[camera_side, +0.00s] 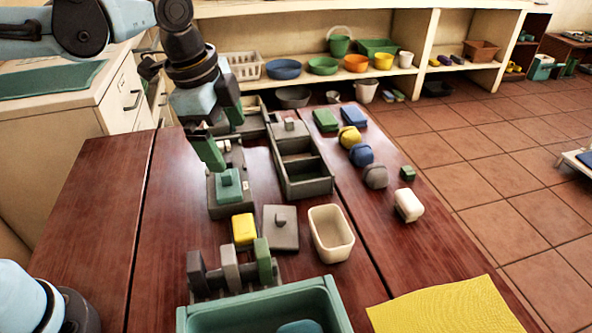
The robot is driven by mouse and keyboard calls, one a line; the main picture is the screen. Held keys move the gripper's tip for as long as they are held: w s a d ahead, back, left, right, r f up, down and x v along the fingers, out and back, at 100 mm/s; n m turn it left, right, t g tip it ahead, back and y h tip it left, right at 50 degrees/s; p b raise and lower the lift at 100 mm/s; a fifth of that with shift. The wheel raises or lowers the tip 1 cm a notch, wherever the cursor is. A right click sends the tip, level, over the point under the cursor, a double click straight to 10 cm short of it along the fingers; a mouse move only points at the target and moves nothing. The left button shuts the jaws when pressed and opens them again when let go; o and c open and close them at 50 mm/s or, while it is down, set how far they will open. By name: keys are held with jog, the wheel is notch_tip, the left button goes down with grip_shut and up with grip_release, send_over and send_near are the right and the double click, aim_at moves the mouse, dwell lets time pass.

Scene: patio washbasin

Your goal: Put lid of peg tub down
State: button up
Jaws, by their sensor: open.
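My gripper (229,145) hangs open with green fingers at the left, above and behind a green block with a knob (228,186) on a grey tray. I see nothing held between its fingers. A flat grey lid with a raised handle (289,239) lies on the table. It is just left of an open cream tub (331,250). The tub looks empty. I cannot tell for sure which container is the peg tub. No pegs can be made out.
A yellow block (244,230), a rack with upright pieces (231,268) and a teal basin (195,318) stand in front. A long grey compartment box (305,188) is behind. Several coloured blocks line the right, with a yellow cloth (446,308). The left table is clear.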

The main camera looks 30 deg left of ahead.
jog(key=s+a+f+n+t, duration=0.2)
jog(key=s+a+n, duration=0.1)
jog(key=a+n, duration=0.2)
jog(key=s+a+f+n+t, duration=0.2)
jog(key=a+n, duration=0.3)
jog(key=n, duration=0.4)
jog(key=shift+s+f+t+y, duration=0.3)
jog(key=shift+s+f+y, duration=0.1)
jog(key=shift+s, duration=0.45)
